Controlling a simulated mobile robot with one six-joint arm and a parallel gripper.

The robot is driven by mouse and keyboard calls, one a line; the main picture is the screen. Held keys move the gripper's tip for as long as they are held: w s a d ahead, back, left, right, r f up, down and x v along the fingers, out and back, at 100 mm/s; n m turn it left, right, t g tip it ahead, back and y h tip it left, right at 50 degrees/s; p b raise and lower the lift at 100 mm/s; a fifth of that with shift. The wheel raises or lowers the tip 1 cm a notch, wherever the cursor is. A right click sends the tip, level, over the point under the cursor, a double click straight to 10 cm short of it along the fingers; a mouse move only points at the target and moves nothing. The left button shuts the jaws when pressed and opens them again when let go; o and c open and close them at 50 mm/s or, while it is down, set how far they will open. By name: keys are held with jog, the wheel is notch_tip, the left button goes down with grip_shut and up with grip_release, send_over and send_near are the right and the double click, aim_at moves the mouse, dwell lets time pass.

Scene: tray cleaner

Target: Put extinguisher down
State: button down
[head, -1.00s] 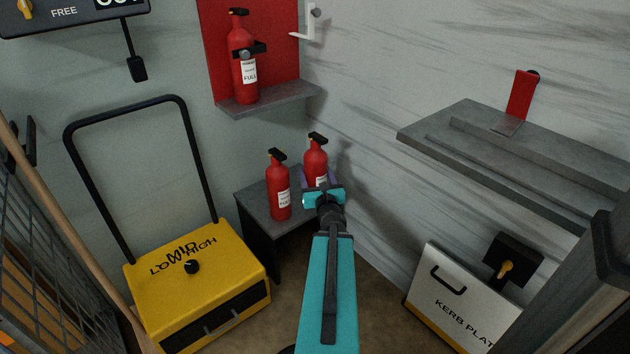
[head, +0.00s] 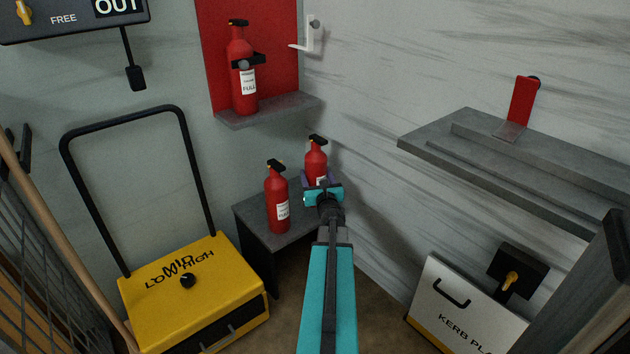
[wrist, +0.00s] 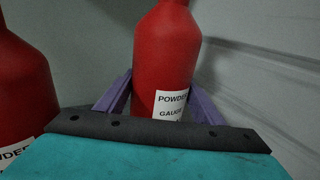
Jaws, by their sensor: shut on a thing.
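A red extinguisher (head: 316,160) with a black top and white label is upright over the right part of the small grey stand (head: 249,215). My gripper (head: 320,182) is around its lower body. In the wrist view its purple fingers (wrist: 160,102) are on both sides of the extinguisher (wrist: 168,50), shut on it. The extinguisher's base is hidden behind my gripper, so I cannot tell whether it touches the stand. A second red extinguisher (head: 277,198) stands upright on the stand just to the left; it also shows in the wrist view (wrist: 22,90).
A third extinguisher (head: 242,75) is on a shelf (head: 268,111) against a red board. A yellow box (head: 190,290) with a black handle stands at left. A grey wall shelf (head: 510,160) and a white kerb-plate case (head: 455,305) are at right.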

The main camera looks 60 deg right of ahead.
aim_at(316, 181)
jog(key=shift+w+d+r, duration=0.2)
jog(key=shift+w+d, duration=0.1)
jog(key=shift+d, duration=0.2)
jog(key=shift+f, duration=0.15)
jog(key=shift+f+b, duration=1.1)
jog(key=shift+f, duration=0.65)
jog(key=c, duration=0.5)
grip_release()
jog(key=shift+f, duration=0.1)
jog(key=shift+s, duration=0.1)
jog(key=p+v, duration=0.6)
jog(key=v, duration=0.6)
jog(key=shift+p, duration=0.35)
